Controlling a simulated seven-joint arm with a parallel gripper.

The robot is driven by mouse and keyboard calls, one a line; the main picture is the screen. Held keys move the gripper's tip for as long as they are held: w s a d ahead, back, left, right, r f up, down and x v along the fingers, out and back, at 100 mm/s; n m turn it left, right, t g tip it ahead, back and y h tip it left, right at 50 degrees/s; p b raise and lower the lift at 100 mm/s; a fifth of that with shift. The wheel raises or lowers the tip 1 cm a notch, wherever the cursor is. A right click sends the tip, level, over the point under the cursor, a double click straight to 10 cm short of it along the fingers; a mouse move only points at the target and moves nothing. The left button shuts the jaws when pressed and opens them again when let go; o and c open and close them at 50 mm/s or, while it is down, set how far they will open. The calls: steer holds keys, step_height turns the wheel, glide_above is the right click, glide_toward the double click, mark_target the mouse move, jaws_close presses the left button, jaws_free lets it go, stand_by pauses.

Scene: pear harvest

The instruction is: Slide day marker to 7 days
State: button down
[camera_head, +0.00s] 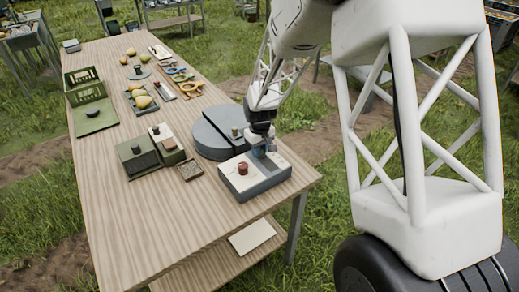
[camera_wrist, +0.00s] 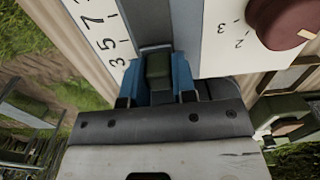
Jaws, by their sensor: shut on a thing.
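The day marker (camera_wrist: 158,68) is a small dark green block in a grey slot (camera_wrist: 150,25) in the wrist view. My gripper (camera_wrist: 158,84) has its two blue fingers shut on the marker from both sides. A white scale (camera_wrist: 100,30) with 3, 5 and 7 runs along the slot. The marker is nearest the 3 end of the visible numbers; its exact reading is unclear. In the head view my gripper (camera_head: 263,147) is over the right part of the grey and white control box (camera_head: 255,181), and the fingers hide the marker.
A dark red knob (camera_head: 243,168) stands on the same box, left of my gripper. A round grey scale (camera_head: 212,140) is just behind the box. A green device (camera_head: 138,162) and a small brown tray (camera_head: 190,170) are to the left. The wooden table (camera_head: 180,225) is clear in front.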

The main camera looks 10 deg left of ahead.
mark_target(267, 163)
steer(key=shift+s, duration=0.1)
steer(key=shift+s+d, duration=1.6)
steer(key=shift+d, duration=0.15)
steer(key=c, duration=0.9)
jaws_free()
steer(key=shift+r, duration=0.1)
steer(key=shift+r, duration=3.85)
